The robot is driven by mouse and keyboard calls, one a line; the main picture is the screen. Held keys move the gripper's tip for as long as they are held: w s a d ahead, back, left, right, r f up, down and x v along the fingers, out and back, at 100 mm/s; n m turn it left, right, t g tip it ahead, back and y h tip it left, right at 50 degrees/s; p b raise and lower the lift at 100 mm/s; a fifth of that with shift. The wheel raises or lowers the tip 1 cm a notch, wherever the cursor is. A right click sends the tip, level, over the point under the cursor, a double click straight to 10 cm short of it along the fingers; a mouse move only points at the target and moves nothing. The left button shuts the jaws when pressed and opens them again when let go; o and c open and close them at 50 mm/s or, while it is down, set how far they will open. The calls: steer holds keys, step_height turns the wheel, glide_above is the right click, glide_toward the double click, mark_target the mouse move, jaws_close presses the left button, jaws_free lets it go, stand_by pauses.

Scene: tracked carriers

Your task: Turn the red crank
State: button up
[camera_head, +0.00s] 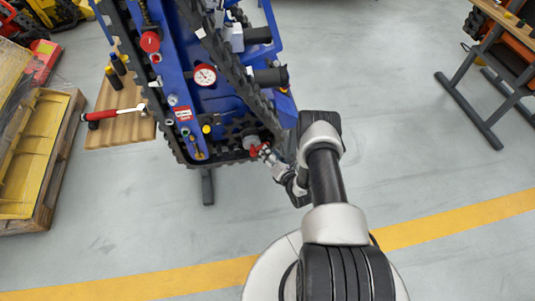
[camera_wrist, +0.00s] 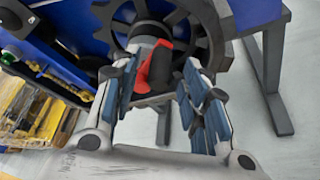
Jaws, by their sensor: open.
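The red crank (camera_wrist: 144,72) sits on a grey hub at the centre of a dark toothed wheel (camera_wrist: 207,25) on the blue carrier (camera_head: 187,75). In the wrist view it lies between the fingers of my gripper (camera_wrist: 157,78), with a dark handle beside the right finger. The fingers are apart, one on each side; I cannot tell whether either touches it. In the head view the crank (camera_head: 254,151) shows as a small red patch at the carrier's lower end, partly hidden by my gripper (camera_head: 265,153).
A wooden board (camera_head: 120,131) with a red-handled tool (camera_head: 112,114) stands left of the carrier. A pallet with yellow parts (camera_head: 30,150) is at far left. A workbench (camera_head: 500,50) stands at upper right. The grey floor between is clear.

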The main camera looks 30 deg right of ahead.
steer(key=shift+b+x, duration=0.35)
steer(key=shift+x, duration=1.1)
jaws_close()
